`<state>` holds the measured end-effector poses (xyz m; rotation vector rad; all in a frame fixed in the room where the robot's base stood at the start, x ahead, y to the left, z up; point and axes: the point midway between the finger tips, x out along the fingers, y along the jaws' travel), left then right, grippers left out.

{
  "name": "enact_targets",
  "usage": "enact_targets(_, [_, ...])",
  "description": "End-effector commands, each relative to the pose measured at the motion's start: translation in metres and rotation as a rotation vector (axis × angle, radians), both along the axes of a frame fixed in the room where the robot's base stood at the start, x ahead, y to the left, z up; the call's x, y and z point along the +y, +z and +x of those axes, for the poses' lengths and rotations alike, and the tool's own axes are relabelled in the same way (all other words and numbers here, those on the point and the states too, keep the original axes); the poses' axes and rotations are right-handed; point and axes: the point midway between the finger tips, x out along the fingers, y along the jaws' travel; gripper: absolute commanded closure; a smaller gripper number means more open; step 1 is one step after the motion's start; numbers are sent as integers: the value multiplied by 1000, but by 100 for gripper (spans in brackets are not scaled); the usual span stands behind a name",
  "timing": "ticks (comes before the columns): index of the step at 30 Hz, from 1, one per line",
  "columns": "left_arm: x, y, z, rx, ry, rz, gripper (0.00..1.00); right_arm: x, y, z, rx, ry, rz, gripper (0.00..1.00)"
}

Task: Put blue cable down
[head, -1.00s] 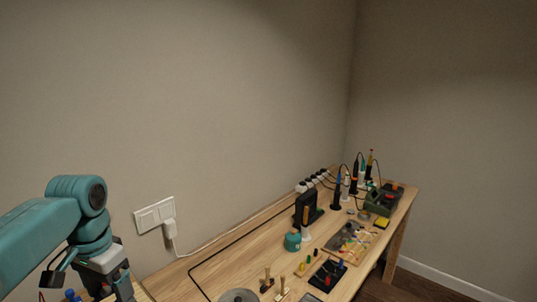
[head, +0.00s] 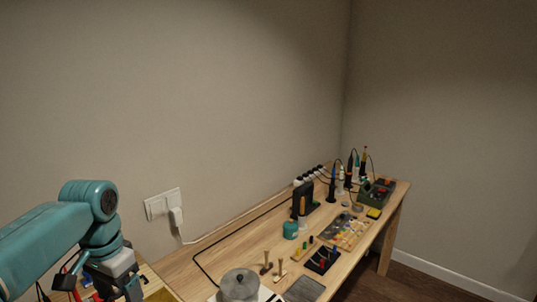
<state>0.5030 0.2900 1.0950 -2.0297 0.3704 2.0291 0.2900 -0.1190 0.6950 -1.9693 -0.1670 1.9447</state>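My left arm comes in from the left, and its wrist hangs over the near left end of the wooden workbench (head: 233,262). My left gripper (head: 112,296) points down at the bottom edge of the head view. Its fingertips are cut off or hidden, so I cannot tell whether it is open or shut. No blue cable can be made out for sure. Thin red and dark wires (head: 70,268) show beside the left wrist, and a small blue bit lies low at the left edge area. My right gripper is not in view.
A round grey metal pot (head: 239,285) stands at the front of the bench. Behind it are small hammers (head: 266,264), a black tray (head: 322,260), a teal jar (head: 290,229) and a parts mat (head: 345,231). Soldering tools and a power strip fill the far end. A wall socket (head: 163,204) is behind.

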Motion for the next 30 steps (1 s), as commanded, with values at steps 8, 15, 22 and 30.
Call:
enact_targets(8, [-30, -50, -13, 5, -49, -1, 51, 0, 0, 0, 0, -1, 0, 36])
enact_targets(15, [-72, -138, -38, 11, 63, 1, 51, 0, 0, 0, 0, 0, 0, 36])
enact_targets(22, [-93, -176, -40, 0, 288, -1, 51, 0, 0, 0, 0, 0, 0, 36])
enact_targets(30, [-94, -175, -34, 0, 359, -1, 51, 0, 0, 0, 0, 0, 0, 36])
